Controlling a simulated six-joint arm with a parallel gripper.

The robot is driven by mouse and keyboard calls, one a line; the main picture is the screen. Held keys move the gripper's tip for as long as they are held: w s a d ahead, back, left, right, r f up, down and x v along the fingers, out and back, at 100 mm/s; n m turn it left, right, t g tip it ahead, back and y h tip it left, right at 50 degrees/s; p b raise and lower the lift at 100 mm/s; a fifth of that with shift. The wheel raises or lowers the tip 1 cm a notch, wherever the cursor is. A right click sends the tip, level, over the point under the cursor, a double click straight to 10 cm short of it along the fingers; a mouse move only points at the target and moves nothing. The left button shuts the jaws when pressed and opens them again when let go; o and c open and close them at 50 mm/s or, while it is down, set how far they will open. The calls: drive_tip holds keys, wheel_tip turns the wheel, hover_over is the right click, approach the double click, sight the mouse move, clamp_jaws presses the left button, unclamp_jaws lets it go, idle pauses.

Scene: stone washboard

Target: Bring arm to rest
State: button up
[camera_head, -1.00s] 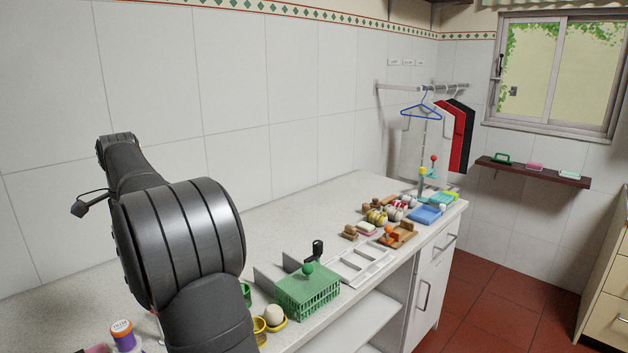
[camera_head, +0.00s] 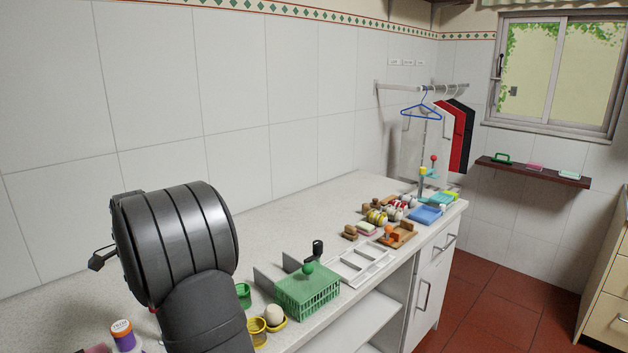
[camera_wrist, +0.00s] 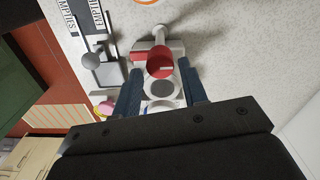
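My gripper (camera_wrist: 160,68) shows in the wrist view with its two dark blue fingers apart, so it is open. A red round-topped piece (camera_wrist: 159,62) and a white piece with a grey disc (camera_wrist: 161,88) show in the gap between the fingers. They seem to lie beyond the fingers rather than be gripped, but the depth is hard to tell. In the head view my dark arm fills the lower left over the counter (camera_head: 345,205), and my gripper is hidden there.
The wrist view shows a grey knob (camera_wrist: 90,61) by a labelled panel. In the head view, a green basket (camera_head: 308,292), white tray (camera_head: 362,262), yellow cup (camera_head: 257,331) and green cup (camera_head: 243,293) stand right of my arm. A rail (camera_head: 420,88) holds hangers farther back.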

wheel_tip(320, 180, down, 2)
drive_tip(key=shift+f, duration=0.1)
drive_tip(key=shift+n, duration=0.3)
drive_tip(key=n, duration=0.3)
drive_tip(key=shift+n, duration=0.4)
drive_tip(key=n, duration=0.4)
drive_tip(key=shift+n, duration=0.3)
drive_tip(key=n, duration=0.4)
drive_tip(key=shift+n, duration=2.1)
